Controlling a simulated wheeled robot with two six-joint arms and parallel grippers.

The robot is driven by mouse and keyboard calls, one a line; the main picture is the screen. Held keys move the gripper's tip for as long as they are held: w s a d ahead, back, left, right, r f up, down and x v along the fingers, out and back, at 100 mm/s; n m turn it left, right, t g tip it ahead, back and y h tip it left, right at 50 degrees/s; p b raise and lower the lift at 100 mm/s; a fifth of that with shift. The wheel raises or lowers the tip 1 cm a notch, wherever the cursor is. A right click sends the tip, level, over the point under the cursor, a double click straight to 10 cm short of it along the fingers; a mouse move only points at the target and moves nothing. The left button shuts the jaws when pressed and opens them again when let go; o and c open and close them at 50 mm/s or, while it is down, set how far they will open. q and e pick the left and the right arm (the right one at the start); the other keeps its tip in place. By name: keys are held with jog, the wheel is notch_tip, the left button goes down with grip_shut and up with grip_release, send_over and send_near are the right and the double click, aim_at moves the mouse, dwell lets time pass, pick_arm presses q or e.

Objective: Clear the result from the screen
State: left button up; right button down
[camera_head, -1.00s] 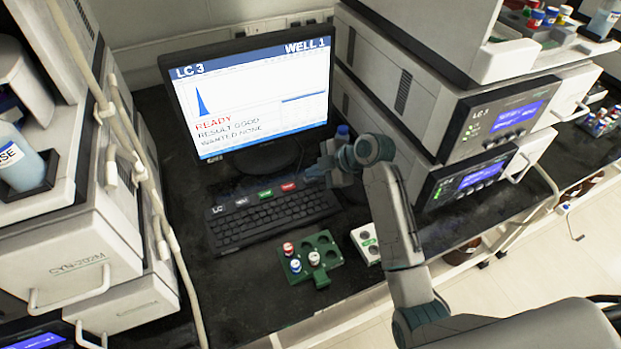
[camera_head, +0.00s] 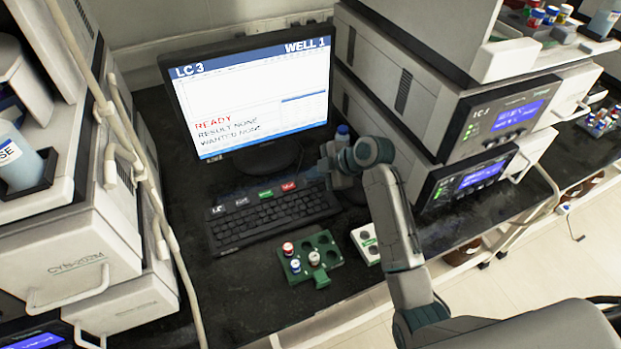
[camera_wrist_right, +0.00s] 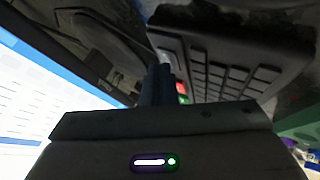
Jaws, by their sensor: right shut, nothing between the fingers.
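The monitor screen (camera_head: 262,95) reads LC 3, WELL 1, READY, RESULT NONE and WANTED NONE, and its plot area is blank. The black keyboard (camera_head: 270,217) lies below it, with a grey key (camera_head: 242,202), a green key (camera_head: 265,194) and a red key (camera_head: 288,186) along its back edge. My right gripper (camera_head: 327,174) is shut and empty by the keyboard's back right end, to the right of the red key. In the right wrist view, the shut fingers (camera_wrist_right: 157,85) are beside the keyboard (camera_wrist_right: 225,65), with a bit of red key (camera_wrist_right: 182,88) showing. Contact cannot be told. My left gripper is out of view.
A green rack (camera_head: 322,250) with several small vials stands in front of the keyboard, and a white block (camera_head: 366,240) is beside it. Instrument stacks (camera_head: 480,130) rise to the right and others (camera_head: 80,230) to the left. Dark bench top is clear at front left.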

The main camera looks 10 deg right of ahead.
aim_at(315, 181)
jog(key=shift+r+p, duration=0.8)
jog(key=shift+r, duration=0.1)
notch_tip(315, 181, up, 5)
jog(key=p, duration=0.4)
dwell(0.7)
